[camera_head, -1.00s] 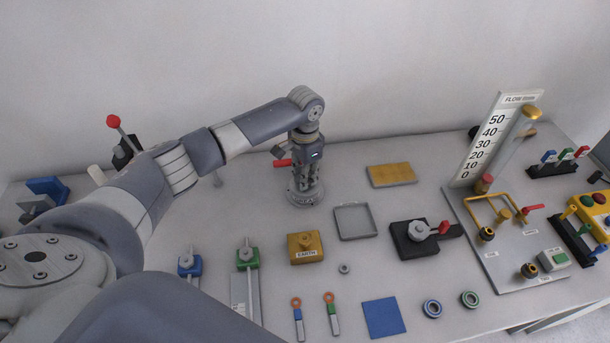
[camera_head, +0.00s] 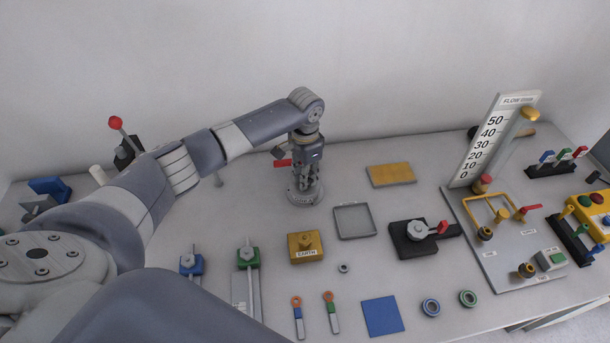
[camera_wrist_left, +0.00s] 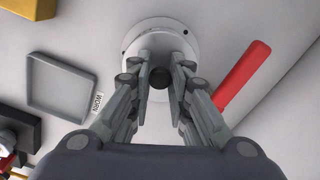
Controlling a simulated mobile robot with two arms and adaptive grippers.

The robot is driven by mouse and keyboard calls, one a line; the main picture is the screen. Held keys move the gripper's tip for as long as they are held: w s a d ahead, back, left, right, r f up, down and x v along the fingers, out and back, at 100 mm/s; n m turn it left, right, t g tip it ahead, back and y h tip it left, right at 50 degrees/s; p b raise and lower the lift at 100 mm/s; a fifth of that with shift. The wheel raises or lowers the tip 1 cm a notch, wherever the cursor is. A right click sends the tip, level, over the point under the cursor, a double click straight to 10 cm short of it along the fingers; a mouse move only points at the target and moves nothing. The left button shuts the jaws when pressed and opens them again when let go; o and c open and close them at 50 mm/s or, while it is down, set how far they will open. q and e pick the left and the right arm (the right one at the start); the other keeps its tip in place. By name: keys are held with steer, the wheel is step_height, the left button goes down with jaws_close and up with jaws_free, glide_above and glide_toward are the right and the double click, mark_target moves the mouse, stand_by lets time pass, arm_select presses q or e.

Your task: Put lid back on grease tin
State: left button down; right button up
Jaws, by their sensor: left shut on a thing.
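My left gripper (camera_head: 306,181) points straight down at the back middle of the bench. In the left wrist view its fingers (camera_wrist_left: 160,78) are closed around the dark knob (camera_wrist_left: 159,77) of a round, pale grey lid (camera_wrist_left: 160,27). In the head view the grey round grease tin (camera_head: 304,200) shows directly below the fingers, with lettering on its side. The lid and tin appear lined up, but I cannot tell whether the lid is fully seated. The fingers hide part of the lid. My right gripper is not in view.
A red bar (camera_wrist_left: 241,75) is close beside the fingers. An empty grey tray (camera_head: 354,237) lies to the front right, with a yellow EARTH block (camera_head: 305,252) in front. A yellow plate (camera_head: 391,175) lies right of the tin. Bare bench lies left of the tin.

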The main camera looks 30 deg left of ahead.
arm_select(q)
steer(key=shift+p, duration=0.4)
steer(key=shift+p, duration=0.35)
stand_by(0.7)
steer(key=shift+f, duration=0.1)
stand_by(0.4)
steer(key=shift+p, duration=0.4)
stand_by(0.4)
steer(key=c, duration=1.4)
jaws_free()
steer(key=o, duration=0.5)
steer(key=shift+c, duration=0.2)
